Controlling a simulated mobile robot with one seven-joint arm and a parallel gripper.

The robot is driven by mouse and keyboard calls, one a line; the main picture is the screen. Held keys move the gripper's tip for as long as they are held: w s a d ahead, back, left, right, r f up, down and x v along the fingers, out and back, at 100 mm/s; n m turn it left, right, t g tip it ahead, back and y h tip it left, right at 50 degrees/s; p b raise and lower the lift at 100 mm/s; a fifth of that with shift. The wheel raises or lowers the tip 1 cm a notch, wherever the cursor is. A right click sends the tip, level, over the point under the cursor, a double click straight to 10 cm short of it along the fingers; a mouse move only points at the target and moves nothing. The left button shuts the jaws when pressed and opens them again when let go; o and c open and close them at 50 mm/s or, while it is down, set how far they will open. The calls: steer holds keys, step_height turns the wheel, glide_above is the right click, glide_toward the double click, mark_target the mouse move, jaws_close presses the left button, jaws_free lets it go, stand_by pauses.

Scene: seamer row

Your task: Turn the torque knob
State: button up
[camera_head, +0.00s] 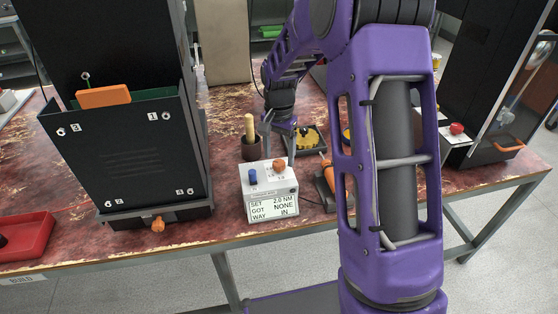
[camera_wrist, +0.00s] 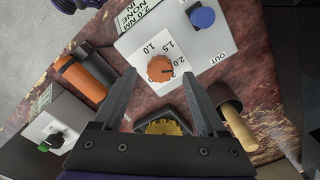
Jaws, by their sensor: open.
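The white control box (camera_head: 268,190) stands on the table near its front edge. Its display reads SET 2.0 NM, GOT NONE, WAY IN. The orange torque knob (camera_head: 280,164) is on its top, right of a blue knob (camera_head: 253,176). In the wrist view the orange knob (camera_wrist: 160,68) has a dark pointer line towards the 2.0 side of its 1.0, 1.5, 2.0 scale. The blue knob (camera_wrist: 202,17) shows beyond it, near OUT. My gripper (camera_head: 281,147) is open and empty, just behind and above the orange knob. In the wrist view the knob appears between the fingertips; contact is not visible.
A brown cup (camera_head: 250,151) with a wooden handle and a black tray (camera_head: 318,148) with yellow contents stand close behind the box. An orange-handled tool (camera_head: 329,174) rests right of it. A tall dark cabinet (camera_head: 130,150) stands left, with a red bin (camera_head: 30,240) beyond.

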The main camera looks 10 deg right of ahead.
steer(key=shift+f, duration=1)
jaws_close()
